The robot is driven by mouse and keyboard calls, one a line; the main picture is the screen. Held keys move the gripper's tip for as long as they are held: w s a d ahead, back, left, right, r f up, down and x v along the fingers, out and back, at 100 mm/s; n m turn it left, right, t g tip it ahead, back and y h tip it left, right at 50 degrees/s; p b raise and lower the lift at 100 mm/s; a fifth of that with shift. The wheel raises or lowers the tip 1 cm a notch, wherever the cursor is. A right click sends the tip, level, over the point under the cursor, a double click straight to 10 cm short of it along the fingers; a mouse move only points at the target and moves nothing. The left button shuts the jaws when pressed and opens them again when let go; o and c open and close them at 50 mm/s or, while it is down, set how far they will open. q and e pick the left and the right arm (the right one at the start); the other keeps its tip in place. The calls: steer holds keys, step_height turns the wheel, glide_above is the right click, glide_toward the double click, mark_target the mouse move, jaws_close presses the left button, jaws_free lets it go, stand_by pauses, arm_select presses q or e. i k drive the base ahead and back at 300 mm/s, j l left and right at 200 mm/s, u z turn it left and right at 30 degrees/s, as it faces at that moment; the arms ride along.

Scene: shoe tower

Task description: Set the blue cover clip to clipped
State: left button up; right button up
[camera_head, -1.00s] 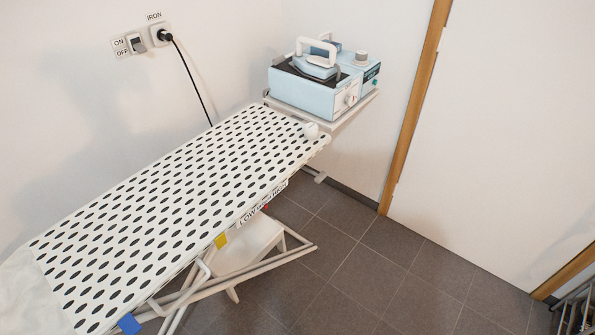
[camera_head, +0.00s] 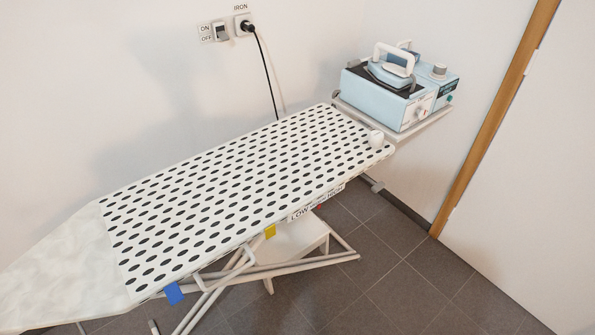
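The blue cover clip (camera_head: 174,293) is a small blue tab at the near edge of the ironing board (camera_head: 215,262), low and left of centre. It hangs at the edge of the dotted cover. The view is too small to tell whether it is clipped or loose. Neither of my grippers shows in the head view.
A yellow tab (camera_head: 270,231) and a LOW/HIGH label (camera_head: 301,214) sit along the same edge. A steam iron (camera_head: 391,72) rests on its light blue base (camera_head: 404,106) at the far end. Crossed white legs (camera_head: 235,271) stand below. Floor (camera_head: 405,285) is clear at lower right.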

mark_target(173, 292)
steer(key=u, duration=1.25)
